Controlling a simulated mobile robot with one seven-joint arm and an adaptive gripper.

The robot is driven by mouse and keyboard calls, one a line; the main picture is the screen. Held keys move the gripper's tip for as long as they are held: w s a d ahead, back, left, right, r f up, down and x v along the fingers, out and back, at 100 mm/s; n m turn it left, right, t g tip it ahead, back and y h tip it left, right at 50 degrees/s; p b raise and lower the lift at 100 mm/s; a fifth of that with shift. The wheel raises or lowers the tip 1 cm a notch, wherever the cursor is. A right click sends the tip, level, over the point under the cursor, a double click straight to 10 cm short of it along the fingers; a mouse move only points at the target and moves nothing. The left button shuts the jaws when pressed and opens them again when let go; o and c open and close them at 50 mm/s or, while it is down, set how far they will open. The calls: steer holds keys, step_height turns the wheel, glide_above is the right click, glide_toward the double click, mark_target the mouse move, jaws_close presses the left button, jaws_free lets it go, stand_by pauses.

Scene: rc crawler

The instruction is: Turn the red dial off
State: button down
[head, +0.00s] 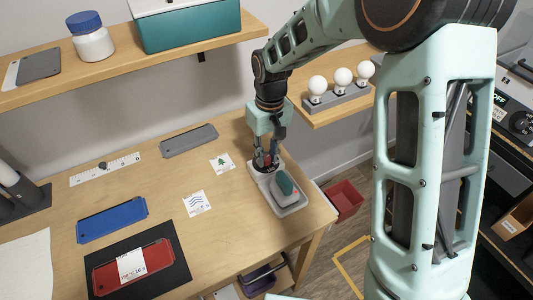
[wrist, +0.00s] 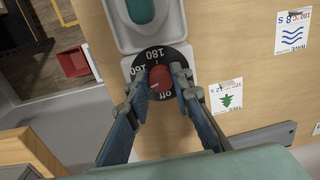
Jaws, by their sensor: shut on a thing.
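The red dial (wrist: 161,79) is a round knob on a black disc (wrist: 146,58) with white markings, among them 180, 160 and off. A small pale mark shows on the knob's left side, away from the off label. The dial sits on a white device (head: 294,207) with a teal part (head: 285,184), near the table's right edge. My gripper (wrist: 165,75) points down over the disc, with one finger on each side of the knob, shut on it. In the head view my gripper (head: 266,162) partly hides the dial.
The wooden table (head: 150,200) holds a blue tray (head: 112,219), a red tray (head: 132,267), a grey tray (head: 188,140) and paper cards. A shelf with several white bulbs (head: 343,77) is behind. A red bin (head: 343,200) stands below, right of the table.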

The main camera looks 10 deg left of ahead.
steer(key=n, duration=0.3)
steer(key=shift+w+n+p, duration=0.1)
steer(key=shift+n+p, duration=0.2)
steer(key=shift+n, duration=0.1)
steer(key=n+p, duration=0.1)
steer(key=n, duration=0.3)
steer(key=shift+r+n, duration=0.1)
steer(key=shift+n, duration=0.2)
steer(key=n+p, duration=0.1)
steer(key=n, duration=0.2)
steer(key=shift+w, duration=0.1)
steer(key=shift+n+h+p, duration=0.3)
steer(key=shift+n+p, duration=0.35)
steer(key=shift+n, duration=1.25)
steer(key=shift+a, duration=0.1)
steer(key=c, duration=1.7)
jaws_free()
